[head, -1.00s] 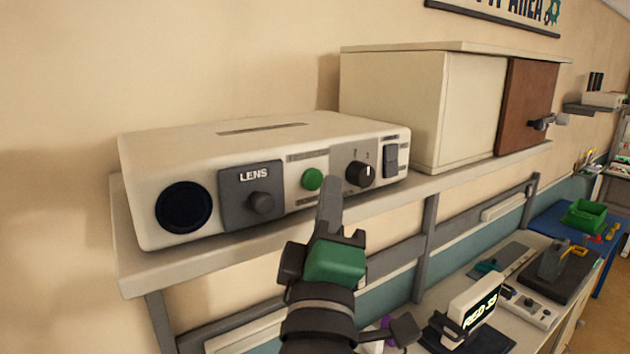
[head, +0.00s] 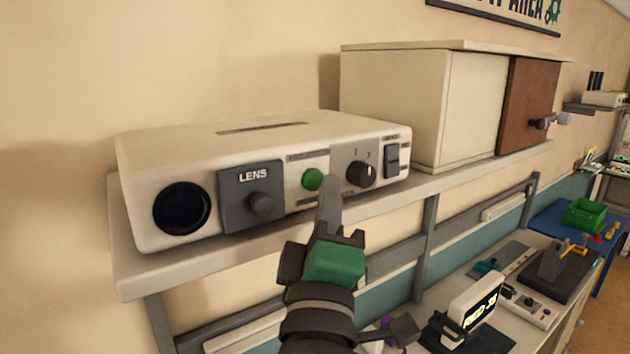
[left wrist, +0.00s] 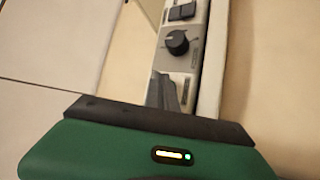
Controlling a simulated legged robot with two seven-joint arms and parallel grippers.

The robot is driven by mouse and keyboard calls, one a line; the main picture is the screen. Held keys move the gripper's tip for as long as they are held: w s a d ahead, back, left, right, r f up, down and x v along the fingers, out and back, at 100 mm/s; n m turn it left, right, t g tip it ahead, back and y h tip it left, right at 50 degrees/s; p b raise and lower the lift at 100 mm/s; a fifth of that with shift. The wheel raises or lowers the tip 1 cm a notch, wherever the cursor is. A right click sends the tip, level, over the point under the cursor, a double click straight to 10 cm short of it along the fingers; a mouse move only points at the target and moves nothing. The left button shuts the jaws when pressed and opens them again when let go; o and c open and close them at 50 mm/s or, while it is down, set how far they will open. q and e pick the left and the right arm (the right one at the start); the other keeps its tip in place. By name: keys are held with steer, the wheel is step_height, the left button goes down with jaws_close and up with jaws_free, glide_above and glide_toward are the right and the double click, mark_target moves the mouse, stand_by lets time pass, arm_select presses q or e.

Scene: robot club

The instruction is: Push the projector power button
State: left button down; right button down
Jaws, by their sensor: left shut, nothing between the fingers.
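The cream projector (head: 265,135) sits on a wall shelf. Its front has a green round button (head: 312,180), a grey LENS panel with a knob (head: 261,204), a dark rotary knob (head: 361,174) and a dark rocker switch (head: 392,160). My left gripper (head: 329,188) is shut and empty, its fingertips just below and right of the green button; I cannot tell whether they touch the projector. In the left wrist view the rotary knob (left wrist: 176,42) and rocker switch (left wrist: 182,11) show, while the green button is hidden. My right gripper is not in view.
The shelf (head: 190,263) runs under the projector. A cream cabinet (head: 395,110) with a brown door stands right of it. Below is a workbench with a device with a lit display (head: 472,308) and, further right, a green bin (head: 584,214).

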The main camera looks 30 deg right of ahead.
arm_select(q)
steer(key=shift+s, duration=0.15)
stand_by(0.3)
steer(key=shift+w+a+r+b, duration=0.1)
steer(key=shift+w+b, duration=0.3)
steer(key=shift+w, duration=0.05)
steer(key=shift+w+b, duration=0.35)
steer(key=shift+w, duration=0.1)
stand_by(0.5)
steer(key=shift+s, duration=0.85)
